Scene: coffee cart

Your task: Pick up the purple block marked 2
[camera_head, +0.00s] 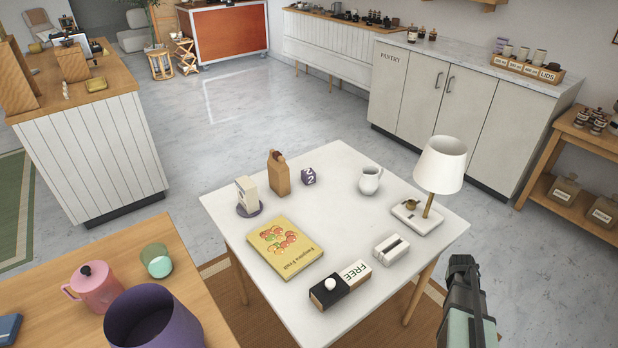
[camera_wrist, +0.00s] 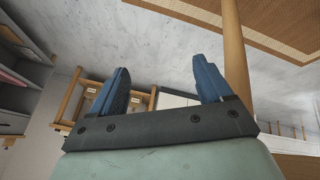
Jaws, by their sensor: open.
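The purple block marked 2 (camera_head: 309,176) sits at the back of the white table, just right of a brown carton-shaped thing. White 2s show on its faces. My gripper (camera_head: 463,262) is off the table's front right edge in the head view, well apart from the block. In the wrist view my gripper (camera_wrist: 162,88) has its two blue fingers spread wide with nothing between them. The block does not show in the wrist view.
The white table (camera_head: 345,217) also holds a white pitcher (camera_head: 370,180), a lamp (camera_head: 440,165), a book (camera_head: 284,247), a white slotted box (camera_head: 391,250), a FREE box (camera_head: 341,284) and the brown carton (camera_head: 279,173). The table's middle is clear.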

